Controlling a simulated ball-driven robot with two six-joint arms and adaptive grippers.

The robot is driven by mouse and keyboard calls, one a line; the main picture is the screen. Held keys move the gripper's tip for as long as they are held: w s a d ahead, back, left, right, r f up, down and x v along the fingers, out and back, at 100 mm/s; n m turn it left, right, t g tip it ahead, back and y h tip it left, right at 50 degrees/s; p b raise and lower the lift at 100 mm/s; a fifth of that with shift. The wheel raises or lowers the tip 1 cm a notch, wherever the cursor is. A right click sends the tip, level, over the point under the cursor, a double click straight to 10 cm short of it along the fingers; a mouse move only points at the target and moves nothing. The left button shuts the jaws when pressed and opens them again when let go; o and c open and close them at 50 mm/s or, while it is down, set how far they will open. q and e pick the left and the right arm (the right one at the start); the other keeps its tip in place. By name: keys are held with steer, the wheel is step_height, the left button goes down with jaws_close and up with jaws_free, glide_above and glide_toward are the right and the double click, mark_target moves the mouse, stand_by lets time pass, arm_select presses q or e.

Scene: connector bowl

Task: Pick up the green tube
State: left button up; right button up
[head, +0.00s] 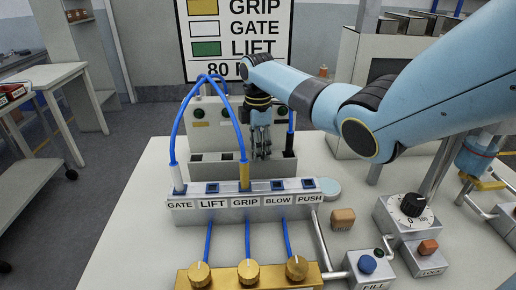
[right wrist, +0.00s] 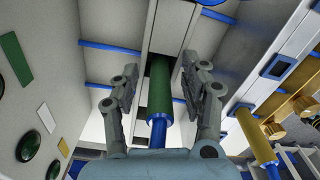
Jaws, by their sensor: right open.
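The green tube (right wrist: 159,88) shows in the right wrist view with a blue hose at its near end. Its far end meets a grey holder with slots. My right gripper (right wrist: 160,82) is open, with one finger on each side of the tube; I cannot tell whether either finger touches it. In the head view my right gripper (head: 262,152) points down at the grey slotted holder (head: 284,170), and I cannot make out the green tube there. My left gripper is not in view.
A labelled socket block (head: 243,204) stands in front, with a white-ended plug (head: 178,178) at GATE and a yellow plug (head: 244,174) at GRIP on arching blue hoses. Brass knobs (head: 248,272) are nearer.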

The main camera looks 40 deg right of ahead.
jaws_close()
stand_by(0.4)
